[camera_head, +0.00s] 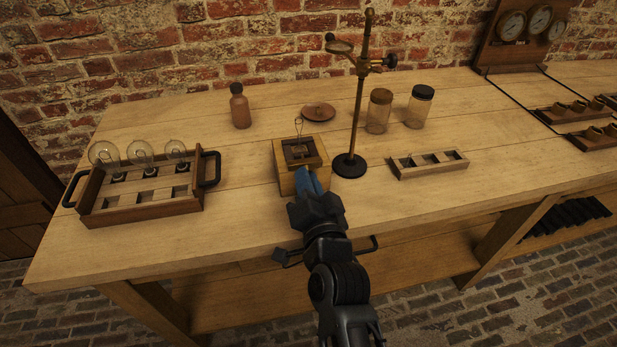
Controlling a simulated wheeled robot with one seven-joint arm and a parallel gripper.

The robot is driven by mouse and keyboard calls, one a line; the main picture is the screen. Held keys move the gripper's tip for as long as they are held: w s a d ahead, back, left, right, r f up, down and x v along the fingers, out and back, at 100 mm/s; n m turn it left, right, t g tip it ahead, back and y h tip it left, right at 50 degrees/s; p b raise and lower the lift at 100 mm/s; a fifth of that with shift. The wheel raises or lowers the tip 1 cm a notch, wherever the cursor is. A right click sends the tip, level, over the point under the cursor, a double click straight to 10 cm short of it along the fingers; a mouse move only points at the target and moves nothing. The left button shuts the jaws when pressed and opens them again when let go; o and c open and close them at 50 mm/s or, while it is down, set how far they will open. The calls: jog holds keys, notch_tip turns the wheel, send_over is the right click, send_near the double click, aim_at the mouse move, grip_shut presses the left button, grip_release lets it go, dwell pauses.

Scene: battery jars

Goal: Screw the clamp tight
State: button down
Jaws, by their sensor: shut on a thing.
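My gripper (310,181) has blue fingertips and is at the front of a small wooden box (287,180) on the bench. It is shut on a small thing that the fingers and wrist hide. The box has a dark recessed top with a thin wire loop (298,127) standing up from it. A brass stand (359,110) with a round black base is just right of the box. A clamp fitting (376,65) with a dark knob sits high on its rod, apart from my gripper. I cannot tell which clamp part, if any, is between the fingers.
A wooden tray (140,217) with glass bulbs and black handles stands at left. A brown bottle (240,107), a reddish dish (319,113) and two jars (378,112) stand behind. A compartment tray (428,172) lies at right. The bench front is mostly clear.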

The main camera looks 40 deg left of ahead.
jog(key=m+p, duration=0.1)
jog(key=m, duration=0.2)
jog(key=shift+m, duration=0.3)
jog(key=m+p, duration=0.1)
jog(key=m, duration=0.2)
jog(key=shift+r+m, duration=0.1)
jog(key=shift+m, duration=0.2)
jog(key=m+p, duration=0.1)
jog(key=m, duration=0.5)
jog(key=shift+r, duration=0.2)
jog(key=m+p, duration=0.1)
jog(key=m, duration=0.6)
jog(key=shift+r+m, duration=0.1)
jog(key=shift+m, duration=0.2)
jog(key=m, duration=0.3)
jog(key=shift+w+d+m, duration=0.1)
jog(key=shift+m, duration=0.2)
jog(key=shift+w+d+m+p, duration=0.1)
jog(key=shift+m+p, duration=0.3)
jog(key=shift+m, duration=1.2)
jog(key=c, duration=1.3)
grip_release()
jog(key=shift+r, duration=0.15)
